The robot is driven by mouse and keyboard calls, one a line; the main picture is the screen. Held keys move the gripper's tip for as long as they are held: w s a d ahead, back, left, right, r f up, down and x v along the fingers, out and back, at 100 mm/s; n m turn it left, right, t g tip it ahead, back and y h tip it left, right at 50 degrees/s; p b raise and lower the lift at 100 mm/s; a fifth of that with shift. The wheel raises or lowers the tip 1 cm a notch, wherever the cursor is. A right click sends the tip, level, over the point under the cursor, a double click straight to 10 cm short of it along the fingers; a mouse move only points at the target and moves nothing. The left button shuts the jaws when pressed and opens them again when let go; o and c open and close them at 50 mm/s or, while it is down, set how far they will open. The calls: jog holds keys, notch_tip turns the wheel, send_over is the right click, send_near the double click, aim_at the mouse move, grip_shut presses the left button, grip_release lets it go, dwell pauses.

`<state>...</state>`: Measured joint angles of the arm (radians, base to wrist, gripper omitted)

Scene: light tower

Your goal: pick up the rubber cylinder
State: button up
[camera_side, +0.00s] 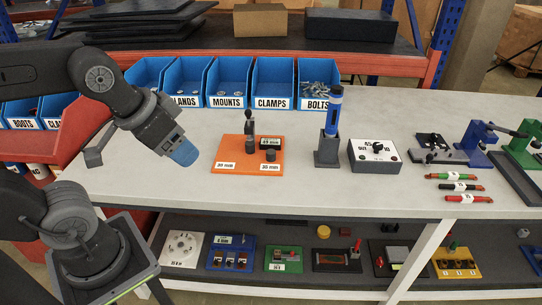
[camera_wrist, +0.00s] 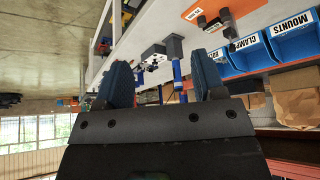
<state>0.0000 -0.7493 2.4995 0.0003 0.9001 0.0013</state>
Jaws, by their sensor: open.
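On the bench, an orange plate (camera_side: 228,152) with labels reading about 30 mm and 35 mm carries several small dark parts. The orange plate (camera_wrist: 194,10) also shows there, near the top.
Blue bins (camera_side: 228,82) line the back of the bench. Right of the orange plate stand a dark holder with a blue tool (camera_side: 333,112) and a grey dial box (camera_side: 375,154). Coloured clamps (camera_side: 478,140) and several pens (camera_side: 455,176) lie farther right. The bench front is clear.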

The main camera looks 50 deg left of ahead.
jog(key=w+a+r+m+g+y, duration=0.1)
jog(key=w+a+r+m+g, duration=0.1)
jog(key=w+m, duration=0.6)
jog(key=m+g+y, duration=0.3)
jog(key=m+y, duration=0.1)
jog(key=m, duration=0.8)
send_over(271, 152)
jog(key=d, duration=0.2)
jog(key=f, duration=2.2)
jog(key=shift+s+f, duration=0.1)
jog(key=shift+s, duration=0.1)
jog(key=shift+d+x, duration=0.15)
jog(key=shift+x, duration=1.3)
jog(key=shift+d+x, duration=0.15)
jog(key=shift+x, duration=1.3)
jog(key=shift+w+f, duration=0.1)
jog(key=shift+f, duration=0.05)
jog(key=c, duration=1)
